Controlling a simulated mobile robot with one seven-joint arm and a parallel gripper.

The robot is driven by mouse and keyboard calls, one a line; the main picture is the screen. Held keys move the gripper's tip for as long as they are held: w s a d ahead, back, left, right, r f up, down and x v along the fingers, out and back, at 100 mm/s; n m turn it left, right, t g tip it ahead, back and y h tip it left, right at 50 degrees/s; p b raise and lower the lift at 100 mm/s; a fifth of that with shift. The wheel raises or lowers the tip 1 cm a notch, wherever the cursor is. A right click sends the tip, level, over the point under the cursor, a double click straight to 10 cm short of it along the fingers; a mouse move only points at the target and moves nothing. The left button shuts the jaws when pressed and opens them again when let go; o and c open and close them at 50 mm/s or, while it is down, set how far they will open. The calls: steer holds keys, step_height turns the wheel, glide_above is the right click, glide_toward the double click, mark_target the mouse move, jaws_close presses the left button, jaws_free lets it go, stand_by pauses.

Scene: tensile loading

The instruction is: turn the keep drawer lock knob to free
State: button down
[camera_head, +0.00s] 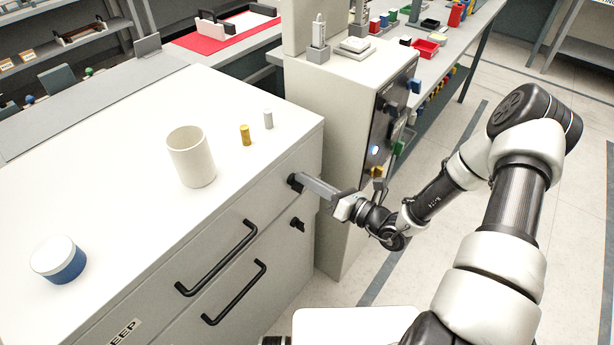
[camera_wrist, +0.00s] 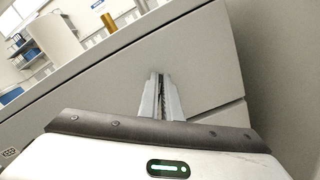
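The keep drawer is the upper drawer of the white cabinet, with a KEEP label (camera_head: 123,332) and a black bar handle (camera_head: 218,258). Its dark lock knob (camera_head: 293,181) is at the drawer's right end, mostly covered by my fingers. My gripper (camera_head: 301,182) reaches in from the right, with its fingertips at this knob. In the wrist view my gripper (camera_wrist: 161,78) has its fingers close together against the drawer front, with a thin dark part between them. The knob's turn angle is hidden.
A second lock knob (camera_head: 297,224) and a lower handle (camera_head: 236,293) are just below. On the cabinet top stand a white cup (camera_head: 191,157), a yellow cylinder (camera_head: 245,135), a grey cylinder (camera_head: 268,119) and a blue-and-white jar (camera_head: 58,260). A machine cabinet (camera_head: 340,130) stands close behind my gripper.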

steer(key=m, duration=0.2)
steer(key=m+p, duration=0.2)
steer(key=m, duration=0.1)
steer(key=shift+w+d+f+m, duration=0.2)
steer(key=shift+w+f+m, duration=0.05)
steer(key=shift+m, duration=0.05)
steer(key=m, duration=0.2)
steer(key=f+m+p, duration=0.1)
steer(key=m, duration=0.2)
steer(key=shift+w+d, duration=0.1)
steer(key=shift+m, duration=0.3)
steer(key=c, duration=2)
jaws_free()
steer(key=b+v, duration=0.1)
steer(key=v, duration=1.6)
steer(key=shift+d, duration=0.15)
